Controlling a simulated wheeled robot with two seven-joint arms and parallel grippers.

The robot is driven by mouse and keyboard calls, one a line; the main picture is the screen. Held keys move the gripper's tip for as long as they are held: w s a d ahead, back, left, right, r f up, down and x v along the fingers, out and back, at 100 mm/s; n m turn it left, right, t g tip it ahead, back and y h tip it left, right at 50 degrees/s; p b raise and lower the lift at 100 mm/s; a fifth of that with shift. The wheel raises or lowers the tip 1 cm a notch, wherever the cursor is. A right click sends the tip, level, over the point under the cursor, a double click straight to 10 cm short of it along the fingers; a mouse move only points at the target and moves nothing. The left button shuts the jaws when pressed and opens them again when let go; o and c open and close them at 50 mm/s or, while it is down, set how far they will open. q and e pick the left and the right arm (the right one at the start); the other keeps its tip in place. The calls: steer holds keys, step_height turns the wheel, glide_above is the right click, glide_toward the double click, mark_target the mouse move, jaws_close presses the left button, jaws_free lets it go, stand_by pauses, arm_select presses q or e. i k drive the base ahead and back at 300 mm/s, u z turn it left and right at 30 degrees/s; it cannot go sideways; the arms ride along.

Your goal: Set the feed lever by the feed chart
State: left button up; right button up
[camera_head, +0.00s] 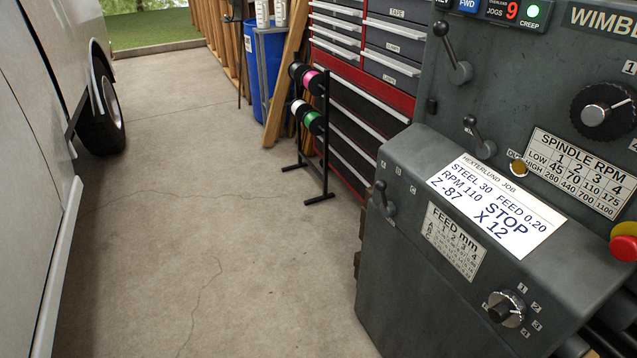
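The grey lathe headstock (440,160) fills the right side. A small ball-ended lever (385,200) sits at its left end, its knob leaning up toward small position marks too small to read surely. The white FEED mm chart (455,243) is right of it, with columns 1 to 4; its values are too small to read. A selector knob (506,308) with marks 1 to 4 is lower right; its setting is unclear. A white job card (495,207) reads STEEL 30, FEED 0.20, RPM 110, STOP, Z -87, X 12. Neither gripper is in view.
Two more ball levers (455,58) (480,138), a spindle knob (603,110), a SPINDLE RPM plate (580,172) and a red stop button (624,243) are on the lathe. A spool rack (325,150) and tool chest (360,95) stand behind. A vehicle (35,150) is left; the floor (220,230) between is clear.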

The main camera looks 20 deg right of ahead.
mark_target(388, 209)
steer(key=u, duration=0.05)
steer(key=i, duration=0.25)
steer(key=z, duration=0.8)
